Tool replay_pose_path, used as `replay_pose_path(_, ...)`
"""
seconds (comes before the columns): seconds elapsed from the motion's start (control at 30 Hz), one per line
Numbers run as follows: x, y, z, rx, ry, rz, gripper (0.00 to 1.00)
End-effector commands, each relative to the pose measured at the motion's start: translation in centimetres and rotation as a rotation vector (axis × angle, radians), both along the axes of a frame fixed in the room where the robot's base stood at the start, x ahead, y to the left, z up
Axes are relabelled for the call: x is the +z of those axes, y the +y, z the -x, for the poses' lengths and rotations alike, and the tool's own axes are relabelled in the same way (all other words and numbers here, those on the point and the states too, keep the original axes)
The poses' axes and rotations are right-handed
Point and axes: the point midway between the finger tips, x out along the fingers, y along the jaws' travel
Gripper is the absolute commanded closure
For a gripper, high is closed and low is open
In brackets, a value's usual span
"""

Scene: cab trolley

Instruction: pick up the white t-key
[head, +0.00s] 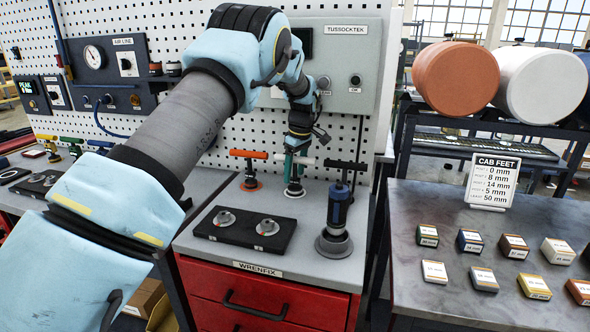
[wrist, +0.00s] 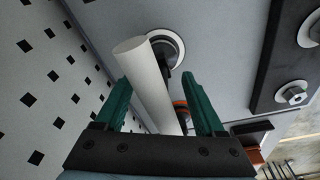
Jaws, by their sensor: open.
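The white t-key (head: 306,161) stands upright on the grey cabinet top, its bar mostly hidden behind my gripper in the head view. In the wrist view its thick white bar (wrist: 146,75) runs lengthwise between the two green fingers, with its round base below. My gripper (head: 294,164) is right over the t-key, pointing down. In the wrist view my gripper (wrist: 162,92) is open, with a finger on each side of the bar and gaps visible beside it. Whether the fingertips reach below the bar is hard to tell.
An orange-handled t-key (head: 249,155) stands close on the left, and a black-handled one (head: 345,165) on the right, beside a dark blue tool (head: 337,205). A black tray (head: 225,240) lies in front. The pegboard (head: 225,140) and grey control box (head: 350,85) rise behind.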

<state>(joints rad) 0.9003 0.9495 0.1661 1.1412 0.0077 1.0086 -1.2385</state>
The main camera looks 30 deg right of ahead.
Motion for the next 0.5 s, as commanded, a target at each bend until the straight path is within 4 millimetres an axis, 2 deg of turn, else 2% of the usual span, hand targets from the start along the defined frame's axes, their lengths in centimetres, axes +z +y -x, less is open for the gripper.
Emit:
replay_pose_path(0.13, -1.16, 0.14, -0.15, 0.0, 0.0, -0.001, 0.29)
replay_pose_path(0.37, -1.36, 0.11, -0.19, 0.0, 0.0, 0.001, 0.29)
replay_pose_path(0.5, -1.33, 0.11, -0.18, 0.0, 0.0, 0.001, 0.45)
